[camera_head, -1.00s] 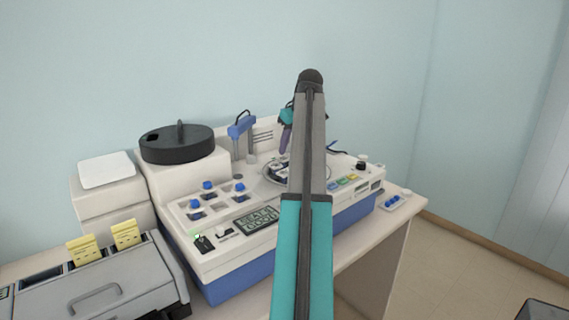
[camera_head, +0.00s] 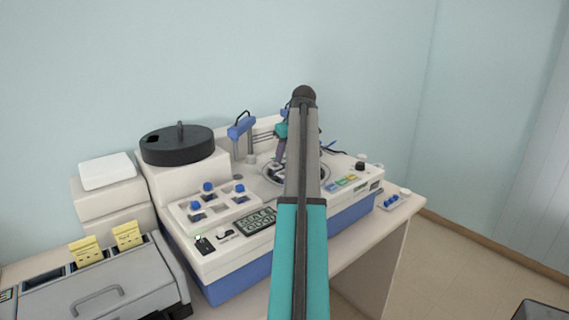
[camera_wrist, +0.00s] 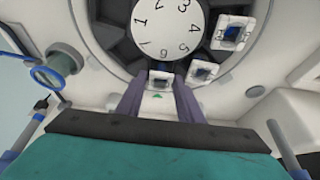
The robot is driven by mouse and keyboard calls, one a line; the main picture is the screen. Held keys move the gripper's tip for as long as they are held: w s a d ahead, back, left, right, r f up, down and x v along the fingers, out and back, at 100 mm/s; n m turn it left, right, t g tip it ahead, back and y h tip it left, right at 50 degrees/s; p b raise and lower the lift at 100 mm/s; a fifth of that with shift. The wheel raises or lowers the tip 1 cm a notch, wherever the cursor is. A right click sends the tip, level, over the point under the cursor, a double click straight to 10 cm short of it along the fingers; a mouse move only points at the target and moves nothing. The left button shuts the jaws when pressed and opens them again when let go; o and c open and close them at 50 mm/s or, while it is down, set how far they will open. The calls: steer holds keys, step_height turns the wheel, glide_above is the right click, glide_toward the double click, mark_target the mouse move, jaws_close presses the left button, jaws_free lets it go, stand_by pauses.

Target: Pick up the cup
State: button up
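The wrist view shows small white square cups with dark blue centres in a round, dark carousel with a numbered white disc (camera_wrist: 168,25). One cup (camera_wrist: 161,78) lies between my purple fingertips; a second cup (camera_wrist: 204,71) is just right of them, and a third cup (camera_wrist: 232,34) sits further up right. My gripper (camera_wrist: 159,76) is open, its fingers spread on either side of the first cup; I cannot tell whether they touch it. In the head view, my arm covers most of the carousel (camera_head: 268,178), and one purple finger of my gripper (camera_head: 280,149) shows over it.
A black round lid (camera_head: 178,148) tops the machine at left. A blue-topped post (camera_head: 241,128) stands behind the carousel. Blue-knobbed slots (camera_head: 208,188) and a display (camera_head: 257,222) lie in front. The wrist view shows a blue ring (camera_wrist: 46,77) at left.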

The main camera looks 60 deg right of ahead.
stand_by(0.3)
steer(key=c, duration=0.7)
step_height(320, 180, up, 10)
steer(key=b, duration=0.2)
stand_by(0.8)
